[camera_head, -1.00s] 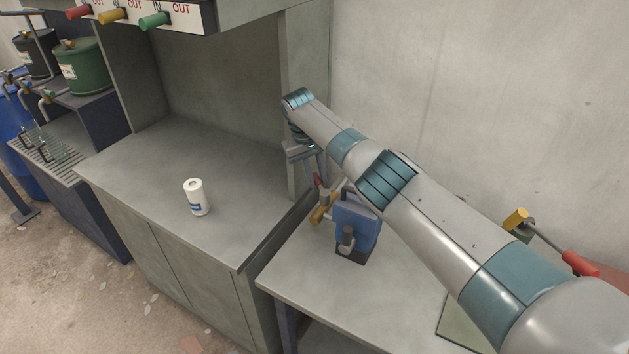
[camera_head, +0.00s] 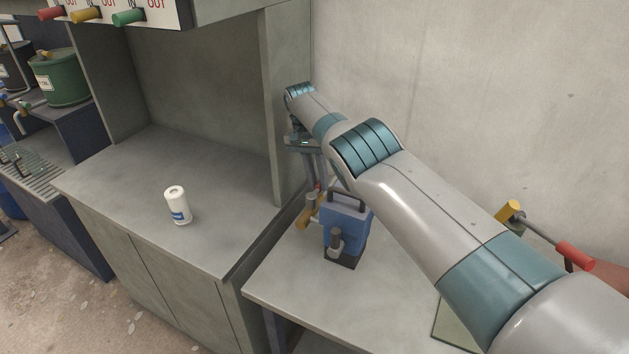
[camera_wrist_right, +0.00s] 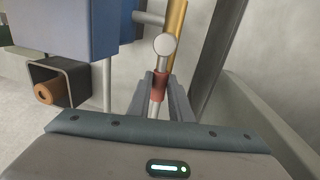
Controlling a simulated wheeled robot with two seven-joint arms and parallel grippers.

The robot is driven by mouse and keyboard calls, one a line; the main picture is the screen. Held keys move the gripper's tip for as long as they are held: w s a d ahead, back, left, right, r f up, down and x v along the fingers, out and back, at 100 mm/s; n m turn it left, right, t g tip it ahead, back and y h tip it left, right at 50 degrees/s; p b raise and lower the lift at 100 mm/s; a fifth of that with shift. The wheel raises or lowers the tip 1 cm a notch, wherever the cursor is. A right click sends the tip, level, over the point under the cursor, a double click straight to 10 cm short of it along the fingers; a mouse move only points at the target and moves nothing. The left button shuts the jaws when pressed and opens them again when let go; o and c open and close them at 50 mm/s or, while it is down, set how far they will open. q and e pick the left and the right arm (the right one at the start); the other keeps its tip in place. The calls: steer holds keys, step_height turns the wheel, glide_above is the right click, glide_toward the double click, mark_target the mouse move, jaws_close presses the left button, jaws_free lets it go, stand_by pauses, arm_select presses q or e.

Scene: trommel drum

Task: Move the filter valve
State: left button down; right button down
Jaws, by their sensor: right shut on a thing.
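The filter valve sits on a blue box-shaped unit (camera_head: 347,216) on the right-hand bench. A brass-yellow part (camera_head: 306,213) stands at the unit's left side and also shows in the right wrist view (camera_wrist_right: 176,20). My right gripper (camera_head: 314,178) reaches down beside the unit from above. In the right wrist view its fingers (camera_wrist_right: 160,92) are shut on the valve's lever, at the red sleeve (camera_wrist_right: 160,86). A pale round knob (camera_wrist_right: 164,45) shows just beyond the sleeve. The fingers partly hide the lever in the head view. My left gripper is not in view.
A white canister (camera_head: 177,206) stands on the grey cabinet top (camera_head: 130,185) to the left. The cabinet's side post (camera_head: 288,110) is close to my right gripper. The wall is behind it. A yellow-and-red handled bar (camera_head: 545,237) lies to the right.

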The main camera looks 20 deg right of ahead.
steer(key=shift+d+r+m, duration=0.15)
steer(key=shift+m, duration=0.25)
steer(key=c, duration=1.6)
jaws_free()
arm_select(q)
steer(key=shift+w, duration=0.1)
